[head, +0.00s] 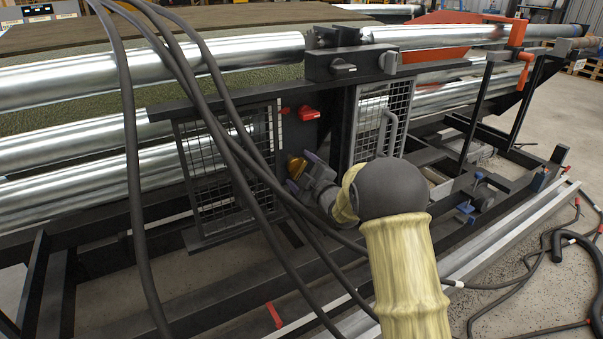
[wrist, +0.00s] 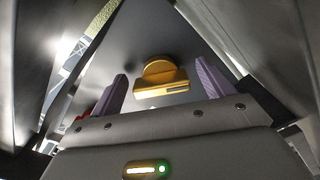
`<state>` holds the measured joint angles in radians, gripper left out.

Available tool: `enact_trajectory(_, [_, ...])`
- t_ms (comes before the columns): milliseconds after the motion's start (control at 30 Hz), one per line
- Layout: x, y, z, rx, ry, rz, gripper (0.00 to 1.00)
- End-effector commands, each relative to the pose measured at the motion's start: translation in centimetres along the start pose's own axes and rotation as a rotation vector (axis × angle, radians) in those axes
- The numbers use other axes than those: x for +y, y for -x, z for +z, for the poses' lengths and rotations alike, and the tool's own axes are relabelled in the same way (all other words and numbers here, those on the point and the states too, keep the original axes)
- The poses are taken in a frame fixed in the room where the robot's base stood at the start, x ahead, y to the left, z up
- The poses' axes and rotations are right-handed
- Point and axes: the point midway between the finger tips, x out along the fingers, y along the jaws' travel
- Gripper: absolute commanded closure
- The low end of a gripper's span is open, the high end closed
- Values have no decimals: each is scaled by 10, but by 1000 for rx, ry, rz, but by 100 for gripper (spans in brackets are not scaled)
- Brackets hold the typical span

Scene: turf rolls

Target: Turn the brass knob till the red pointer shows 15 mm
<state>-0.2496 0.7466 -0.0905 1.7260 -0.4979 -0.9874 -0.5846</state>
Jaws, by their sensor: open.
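The brass knob (wrist: 160,80) is straight ahead in the wrist view, on a dark panel, between the two purple fingers of my gripper (wrist: 160,88). The fingers are apart, with a gap on each side of the knob. In the head view the knob (head: 296,167) shows as a small yellow patch at the left of my gripper (head: 299,172). The arm covers part of the panel there.
A red handle (head: 308,113) sits on the panel above the knob. Mesh guards (head: 217,165) flank the panel. Black cables (head: 232,140) hang across the front. Shiny rollers (head: 70,150) run behind, and a dark box with switches (head: 350,65) is above.

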Motion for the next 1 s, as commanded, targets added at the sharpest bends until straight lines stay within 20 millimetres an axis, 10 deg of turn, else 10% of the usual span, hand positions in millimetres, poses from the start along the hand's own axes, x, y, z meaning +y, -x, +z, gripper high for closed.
enact_trajectory(233, [0,0,0,0,0,0,22])
enact_trajectory(467, [0,0,0,0,0,0,65])
enact_trajectory(1000, [0,0,0,-1,-109,-1,65])
